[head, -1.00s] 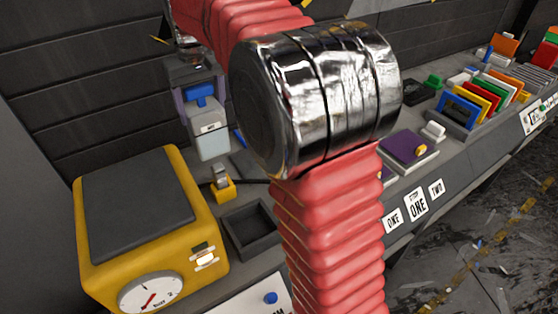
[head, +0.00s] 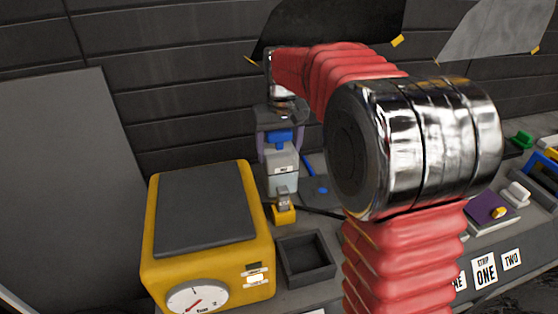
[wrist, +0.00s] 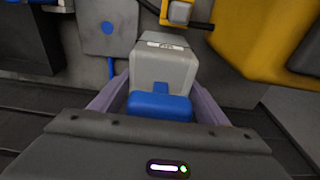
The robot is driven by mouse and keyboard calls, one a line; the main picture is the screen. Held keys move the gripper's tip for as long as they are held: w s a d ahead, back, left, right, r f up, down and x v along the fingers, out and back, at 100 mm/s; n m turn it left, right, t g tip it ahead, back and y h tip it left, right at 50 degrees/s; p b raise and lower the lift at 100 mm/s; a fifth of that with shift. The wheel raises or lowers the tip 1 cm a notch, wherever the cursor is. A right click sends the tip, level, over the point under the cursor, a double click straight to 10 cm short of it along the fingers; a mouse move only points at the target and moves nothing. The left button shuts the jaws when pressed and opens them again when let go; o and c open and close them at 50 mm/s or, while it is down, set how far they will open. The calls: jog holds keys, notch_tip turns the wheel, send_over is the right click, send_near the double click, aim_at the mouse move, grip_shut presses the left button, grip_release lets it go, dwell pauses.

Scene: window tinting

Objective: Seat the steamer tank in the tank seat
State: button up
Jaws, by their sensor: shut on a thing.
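The steamer tank (head: 284,168) is a pale grey block with a blue handle or cap and a small white label. My gripper (head: 279,143) is shut on it, with its purple fingers on either side of the blue part. In the wrist view the tank (wrist: 164,72) sits between the fingers (wrist: 158,106). In the head view it hangs upright behind the yellow steamer (head: 258,225), above a small yellow-and-grey fitting (head: 284,213). An open dark square tray (head: 305,262) lies right of the steamer. I cannot tell for sure which part is the tank seat.
Cards marked ONE and TWO (head: 485,272) stand along the bench front at right. A purple pad (head: 488,210) lies near them. My own arm hides the middle of the bench.

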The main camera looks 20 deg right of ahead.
aim_at(280, 133)
jog(key=shift+f, duration=1.75)
jog(key=o, duration=2)
jog(key=shift+f, duration=0.15)
jog(key=r, duration=0.4)
jog(key=s+r, duration=0.1)
jog(key=r, duration=0.3)
jog(key=s+r, duration=0.1)
jog(key=r, duration=0.3)
jog(key=shift+w, duration=0.1)
